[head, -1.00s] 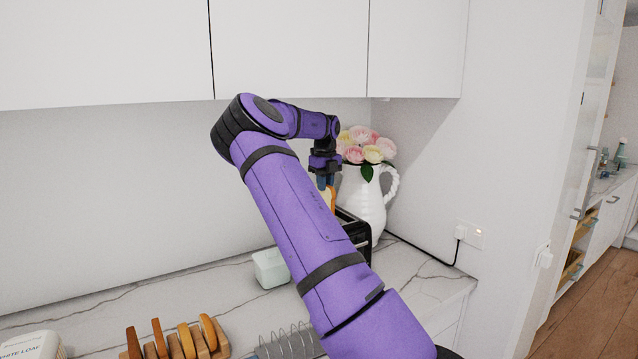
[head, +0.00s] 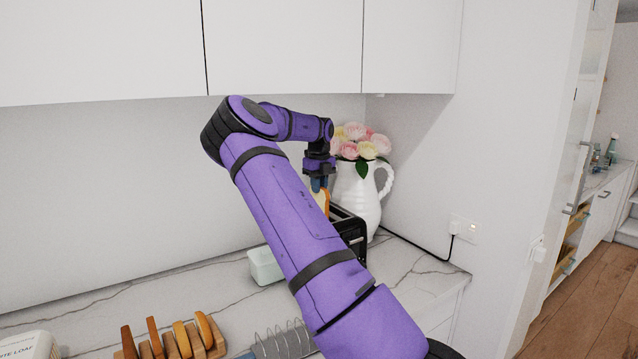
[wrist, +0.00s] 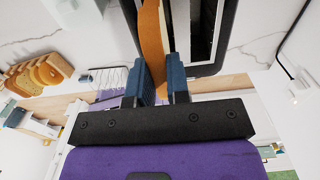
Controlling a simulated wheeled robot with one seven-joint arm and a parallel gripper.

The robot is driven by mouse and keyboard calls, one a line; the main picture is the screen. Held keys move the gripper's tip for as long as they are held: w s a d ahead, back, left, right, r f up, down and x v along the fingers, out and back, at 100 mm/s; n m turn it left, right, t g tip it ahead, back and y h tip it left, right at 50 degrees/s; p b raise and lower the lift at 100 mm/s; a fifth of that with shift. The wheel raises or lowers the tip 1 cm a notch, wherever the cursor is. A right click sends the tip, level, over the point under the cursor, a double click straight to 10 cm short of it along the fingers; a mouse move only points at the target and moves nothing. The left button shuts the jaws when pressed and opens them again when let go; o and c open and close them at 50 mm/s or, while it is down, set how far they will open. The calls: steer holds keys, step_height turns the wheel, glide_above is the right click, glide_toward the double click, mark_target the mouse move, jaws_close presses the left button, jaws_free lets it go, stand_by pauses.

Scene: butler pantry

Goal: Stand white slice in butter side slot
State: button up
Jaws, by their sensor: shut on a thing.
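My gripper (head: 319,184) is shut on the white slice (head: 322,202), which has a pale face and a brown crust. It holds the slice upright at the black toaster (head: 352,232). In the wrist view, the slice (wrist: 151,32) is edge-on between the fingers (wrist: 162,82), over the left part of the toaster (wrist: 222,40), the side towards the butter dish. An open slot (wrist: 202,28) shows to its right. My arm hides the slice's lower end in the head view; I cannot tell whether it is inside the slot. The pale butter dish (head: 264,266) stands left of the toaster.
A white jug of flowers (head: 358,195) stands close behind the toaster. A wooden holder (head: 215,346) with several bread slices and a wire rack (head: 285,343) are at the front. A loaf package (head: 30,345) is at front left. The counter left of the butter dish is clear.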

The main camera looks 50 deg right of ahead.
steer(key=shift+f, duration=3.2)
steer(key=o, duration=0.8)
steer(key=shift+c, duration=0.2)
